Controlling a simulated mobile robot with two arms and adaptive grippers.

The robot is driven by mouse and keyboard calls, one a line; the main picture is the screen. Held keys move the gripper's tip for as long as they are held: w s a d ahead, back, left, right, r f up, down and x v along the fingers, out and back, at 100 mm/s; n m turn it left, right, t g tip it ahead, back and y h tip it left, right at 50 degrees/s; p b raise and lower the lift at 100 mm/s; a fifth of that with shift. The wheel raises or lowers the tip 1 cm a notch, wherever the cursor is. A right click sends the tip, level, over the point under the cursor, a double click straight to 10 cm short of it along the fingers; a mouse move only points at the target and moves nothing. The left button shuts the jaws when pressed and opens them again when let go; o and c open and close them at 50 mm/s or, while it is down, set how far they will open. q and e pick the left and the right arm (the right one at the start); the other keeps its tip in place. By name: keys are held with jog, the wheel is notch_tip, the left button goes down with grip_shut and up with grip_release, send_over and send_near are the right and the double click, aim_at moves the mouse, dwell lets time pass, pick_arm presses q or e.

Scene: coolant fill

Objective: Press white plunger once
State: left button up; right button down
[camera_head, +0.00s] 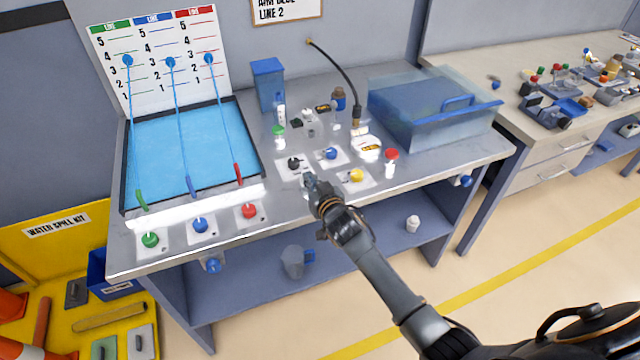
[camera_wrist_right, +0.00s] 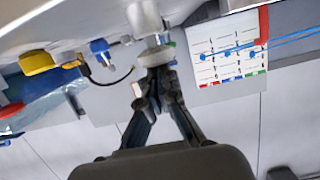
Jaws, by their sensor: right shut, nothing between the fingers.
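My right gripper (camera_head: 310,181) is shut and empty, low over the bench among the small plates with coloured knobs. It also shows in the wrist view (camera_wrist_right: 155,78), its fingertips together. A whitish plunger head (camera_wrist_right: 145,18) stands just past the fingertips in the wrist view. I cannot tell whether the fingertips touch it. In the head view the gripper covers that spot, so the plunger is mostly hidden. Around it are a black knob (camera_head: 293,163), a blue knob (camera_head: 331,153) and a yellow knob (camera_head: 355,175). My left gripper is not in view.
A blue water tray (camera_head: 190,155) with a level chart (camera_head: 165,60) stands at the left. Green (camera_head: 150,240), blue (camera_head: 200,226) and red (camera_head: 249,211) buttons line the front edge.

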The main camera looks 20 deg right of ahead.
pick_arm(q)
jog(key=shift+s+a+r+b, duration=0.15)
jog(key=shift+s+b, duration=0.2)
pick_arm(e)
jog(key=s+r, duration=0.5)
jog(key=s, duration=0.4)
jog(key=shift+s+d, duration=0.15)
jog(key=shift+s, duration=0.25)
